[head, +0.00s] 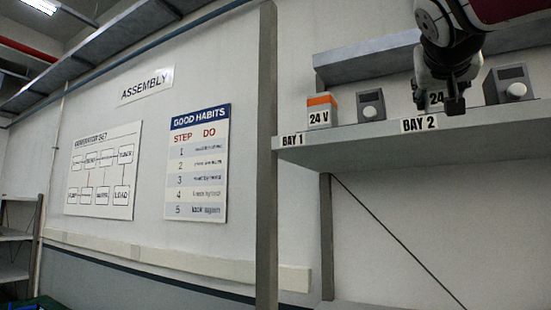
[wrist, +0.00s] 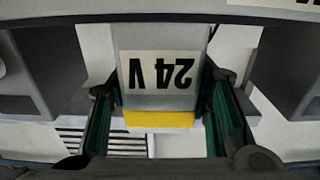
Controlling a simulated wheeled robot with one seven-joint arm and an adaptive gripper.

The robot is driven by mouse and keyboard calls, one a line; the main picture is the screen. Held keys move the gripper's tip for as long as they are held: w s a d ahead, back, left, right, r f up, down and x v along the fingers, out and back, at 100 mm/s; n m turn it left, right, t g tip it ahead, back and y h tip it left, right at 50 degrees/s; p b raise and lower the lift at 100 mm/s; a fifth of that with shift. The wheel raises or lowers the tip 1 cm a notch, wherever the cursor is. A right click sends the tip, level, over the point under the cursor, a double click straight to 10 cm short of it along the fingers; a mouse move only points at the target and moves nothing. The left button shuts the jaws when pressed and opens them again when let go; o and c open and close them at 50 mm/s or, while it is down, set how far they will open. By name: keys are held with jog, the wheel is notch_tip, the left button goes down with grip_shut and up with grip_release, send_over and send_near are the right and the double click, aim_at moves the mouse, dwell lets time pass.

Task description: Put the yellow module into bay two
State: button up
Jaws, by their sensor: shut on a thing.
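The yellow module (wrist: 160,119) is a grey block with a yellow end and a white "24 V" label that reads upside down in the wrist view. My gripper (head: 439,106) is shut on it, with a green-padded finger on each side. In the head view the module is mostly hidden behind the gripper; part of its label (head: 436,97) shows. It is over the shelf at bay two, whose "BAY 2" label (head: 419,124) is on the shelf's front edge. I cannot tell whether the module touches the shelf.
An orange-topped 24 V module (head: 320,112) stands at bay one, above the "BAY 1" label (head: 292,140). A grey knobbed box (head: 370,106) stands left of my gripper and another (head: 509,84) right of it. The shelf (head: 480,139) has an upright post (head: 267,200) at its left end.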

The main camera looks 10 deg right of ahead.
jog(key=o, duration=1.3)
jog(key=shift+f, duration=0.1)
jog(key=shift+o, duration=0.2)
jog(key=shift+r, duration=0.25)
jog(key=b+v, duration=0.2)
jog(key=v, duration=0.9)
jog(key=w+a+f+n+g+y, duration=0.2)
jog(key=f+y, duration=0.1)
jog(key=f, duration=0.9)
jog(key=w+a+f+n+g+y, duration=0.1)
jog(key=f+g+y, duration=0.1)
jog(key=f, duration=1.1)
jog(key=s+a+f+n+g+y, duration=0.1)
jog(key=s+a+f, duration=0.1)
jog(key=f, duration=0.7)
jog(key=s+a+f+n+g+y, duration=0.1)
jog(key=s+a+f+g+y, duration=0.1)
jog(key=f, duration=0.8)
jog(key=s+a+f+n+g+y, duration=0.1)
jog(key=s+a+f+g+y, duration=0.1)
jog(key=f, duration=0.7)
jog(key=s+a, duration=0.1)
jog(key=s, duration=0.1)
jog(key=shift+s+f+n, duration=0.25)
jog(key=shift+n, duration=0.15)
